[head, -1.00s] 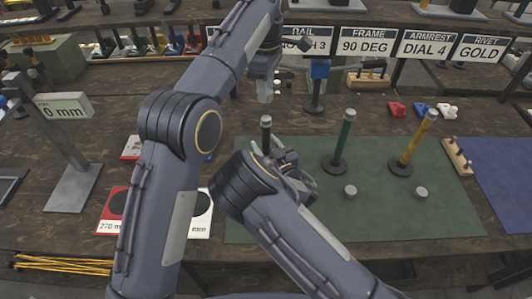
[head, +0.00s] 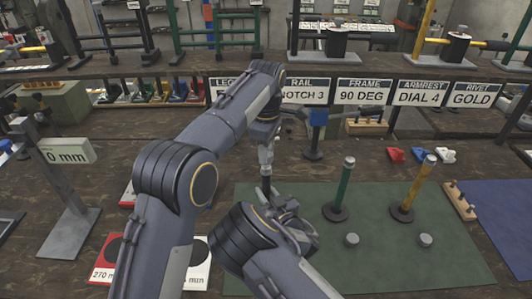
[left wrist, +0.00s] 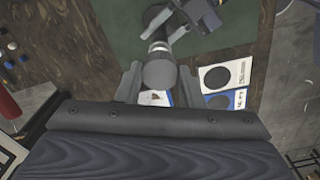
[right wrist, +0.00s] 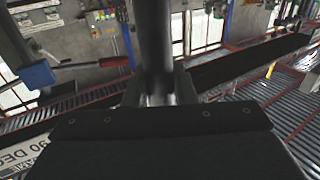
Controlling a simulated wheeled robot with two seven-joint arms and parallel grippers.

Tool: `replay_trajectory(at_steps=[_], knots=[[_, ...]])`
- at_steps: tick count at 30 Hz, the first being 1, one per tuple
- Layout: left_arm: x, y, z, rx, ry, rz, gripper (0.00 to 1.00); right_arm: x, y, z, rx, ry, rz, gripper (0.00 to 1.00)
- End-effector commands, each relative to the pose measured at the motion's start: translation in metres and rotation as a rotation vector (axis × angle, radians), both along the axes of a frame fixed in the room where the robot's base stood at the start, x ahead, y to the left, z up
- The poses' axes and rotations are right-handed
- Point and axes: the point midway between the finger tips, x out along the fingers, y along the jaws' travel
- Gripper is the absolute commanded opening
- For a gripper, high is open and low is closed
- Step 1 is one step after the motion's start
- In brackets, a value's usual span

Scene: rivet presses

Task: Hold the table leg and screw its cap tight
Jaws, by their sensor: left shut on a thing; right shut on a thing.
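The dark table leg (head: 266,185) stands upright at the left of the green mat (head: 385,262). My right gripper (head: 287,212) is shut on the leg below its top; in the right wrist view the dark shaft (right wrist: 155,40) runs up between its fingers. My left gripper (head: 265,147) is directly above the leg and shut on a grey round cap (left wrist: 160,75). In the left wrist view the cap is in line with the leg's top, with a pale band between cap and dark shaft. I cannot tell how far the cap is seated.
A green leg (head: 343,185) and a yellow leg (head: 412,192) stand upright in round bases to the right. Two loose grey caps (head: 352,240) (head: 426,240) lie on the mat before them. A blue-topped stand (head: 316,130) and label signs (head: 364,92) are behind.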

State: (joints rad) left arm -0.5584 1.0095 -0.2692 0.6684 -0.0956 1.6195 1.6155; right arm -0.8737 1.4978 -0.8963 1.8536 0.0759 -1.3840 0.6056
Motion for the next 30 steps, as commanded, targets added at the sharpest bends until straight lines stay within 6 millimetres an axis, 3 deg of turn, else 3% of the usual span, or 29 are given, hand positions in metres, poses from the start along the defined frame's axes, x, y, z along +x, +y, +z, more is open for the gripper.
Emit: replay_trajectory(at_steps=[18,30], knots=[[0.000,0.000,-0.006,0.000,-0.001,0.000,0.13,0.000,0.000,0.000,0.000,0.000,0.000,0.00],[0.000,0.000,-0.023,0.000,-0.001,0.001,0.13,0.000,0.000,0.000,0.000,0.000,0.000,0.00]])
